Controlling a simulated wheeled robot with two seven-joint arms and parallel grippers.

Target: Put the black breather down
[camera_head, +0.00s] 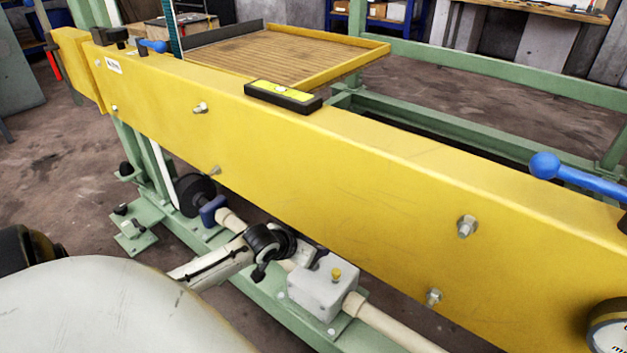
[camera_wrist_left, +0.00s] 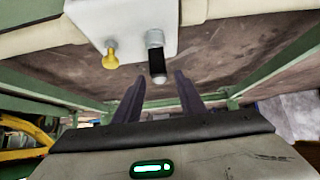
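A pale grey gearbox (camera_wrist_left: 125,22) with a yellow plug (camera_wrist_left: 110,56) fills the top of the left wrist view. A short grey stub stands on it, with a small black piece, seemingly the black breather (camera_wrist_left: 158,62), at its end. My left gripper's two dark fingers (camera_wrist_left: 159,75) stand apart on either side of the black piece, with a visible gap on each side. My right gripper is out of view.
The long yellow beam (camera_head: 330,165) crosses above the gearbox and limits room overhead. A black and yellow level (camera_head: 284,97) lies on it. A cream shaft (camera_head: 395,328) runs out of the gearbox along the green frame. A wooden tray (camera_head: 275,55) sits behind.

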